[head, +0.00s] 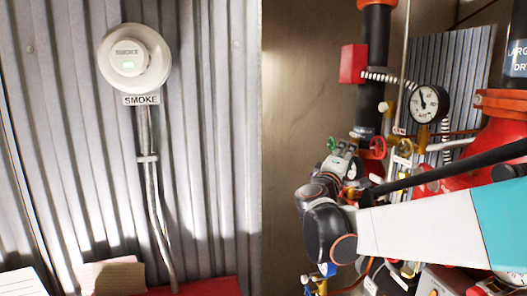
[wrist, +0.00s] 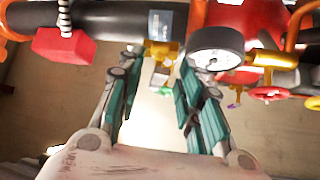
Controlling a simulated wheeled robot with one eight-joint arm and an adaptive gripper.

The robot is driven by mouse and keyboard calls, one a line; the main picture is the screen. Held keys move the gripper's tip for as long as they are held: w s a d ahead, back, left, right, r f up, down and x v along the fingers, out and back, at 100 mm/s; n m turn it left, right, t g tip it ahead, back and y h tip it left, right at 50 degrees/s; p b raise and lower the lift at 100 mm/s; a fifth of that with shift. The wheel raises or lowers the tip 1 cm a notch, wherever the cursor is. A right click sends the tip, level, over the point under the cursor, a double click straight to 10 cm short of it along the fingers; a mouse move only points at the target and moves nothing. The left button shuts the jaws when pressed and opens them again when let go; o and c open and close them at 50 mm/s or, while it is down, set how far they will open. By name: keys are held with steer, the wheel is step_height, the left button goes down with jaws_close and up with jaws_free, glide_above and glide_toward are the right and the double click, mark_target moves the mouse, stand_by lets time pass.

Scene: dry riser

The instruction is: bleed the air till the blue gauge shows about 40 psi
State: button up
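A round gauge (head: 428,102) with a white dial, black rim and dark needle stands right of the dark riser pipe in the head view; it also shows in the wrist view (wrist: 216,52). Its numbers are too small to read, and I see no clearly blue gauge. My gripper (wrist: 160,62) is open, its teal-padded fingers spread apart. A brass fitting (wrist: 163,50) with a small greenish part below it shows between the fingertips; I cannot tell whether they touch it. In the head view my wrist partly hides the small valves there.
A red handwheel (head: 377,146) and a red box (head: 352,63) sit by the dark pipe (head: 376,38). A blue-handled valve (head: 327,270) is low down. A smoke detector (head: 134,58) hangs on the corrugated wall at left. Orange pipes (wrist: 298,22) flank the upper right.

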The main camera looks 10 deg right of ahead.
jaws_close()
steer(key=shift+s+r+n+g+y+p, duration=0.2)
steer(key=shift+r+n+g+y+p, duration=0.6)
steer(key=shift+n+p, duration=0.45)
steer(key=shift+f, duration=0.1)
jaws_free()
steer(key=shift+s+a, duration=0.1)
